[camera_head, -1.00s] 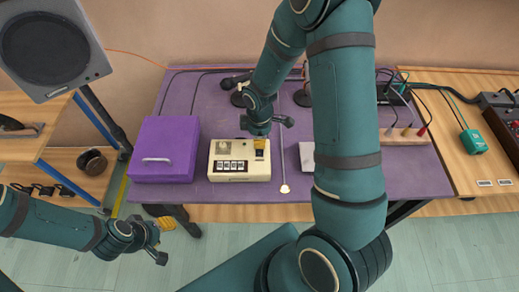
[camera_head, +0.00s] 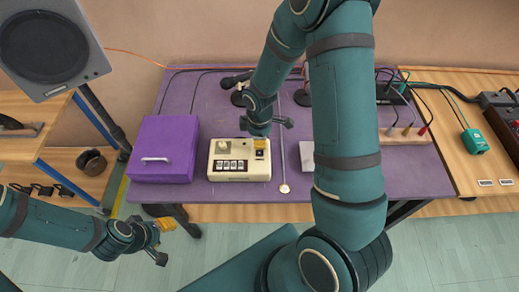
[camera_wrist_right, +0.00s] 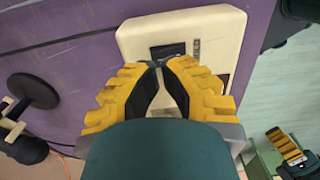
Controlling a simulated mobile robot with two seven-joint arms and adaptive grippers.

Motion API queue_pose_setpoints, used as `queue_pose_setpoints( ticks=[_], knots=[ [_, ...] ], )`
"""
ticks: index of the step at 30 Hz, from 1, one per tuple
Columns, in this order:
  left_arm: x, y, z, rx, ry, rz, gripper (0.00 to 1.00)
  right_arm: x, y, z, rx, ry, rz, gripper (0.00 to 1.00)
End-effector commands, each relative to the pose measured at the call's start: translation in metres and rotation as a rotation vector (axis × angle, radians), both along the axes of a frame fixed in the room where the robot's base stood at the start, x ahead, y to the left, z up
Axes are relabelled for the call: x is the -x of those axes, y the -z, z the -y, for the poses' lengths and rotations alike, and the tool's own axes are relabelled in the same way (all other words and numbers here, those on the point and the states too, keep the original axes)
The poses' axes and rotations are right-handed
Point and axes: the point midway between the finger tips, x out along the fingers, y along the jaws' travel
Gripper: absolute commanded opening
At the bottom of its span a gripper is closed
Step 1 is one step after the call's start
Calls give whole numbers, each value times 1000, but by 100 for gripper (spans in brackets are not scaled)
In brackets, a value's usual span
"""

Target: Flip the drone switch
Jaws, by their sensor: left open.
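A cream box (camera_head: 225,168) with a knob, a row of dark-and-white keys and a small dark part on its right lies on the purple table. In the right wrist view the box (camera_wrist_right: 215,28) lies under my fingers, with a dark recess (camera_wrist_right: 168,50) just beyond their tips. The drone switch itself is too small to tell. My right gripper (camera_wrist_right: 162,66) has its yellow fingertips together with nothing seen between them, over the box; its height above it is unclear. My left gripper (camera_head: 166,242) is open and empty, low in front of the table.
A purple case (camera_head: 165,170) stands left of the box. A thin rod with a round end (camera_head: 284,188) and a pale block (camera_head: 307,156) lie to the right. Cables and leads (camera_head: 405,120) sit on the right. A speaker (camera_head: 48,50) stands at upper left.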

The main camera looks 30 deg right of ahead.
Motion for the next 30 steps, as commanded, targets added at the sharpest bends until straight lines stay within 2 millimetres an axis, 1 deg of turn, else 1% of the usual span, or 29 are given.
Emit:
queue_pose_setpoints(
  ticks=[30],
  knots=[
    [0,12,0,0,0,0,47,0,14,0,0,0,0,0]
  ],
)
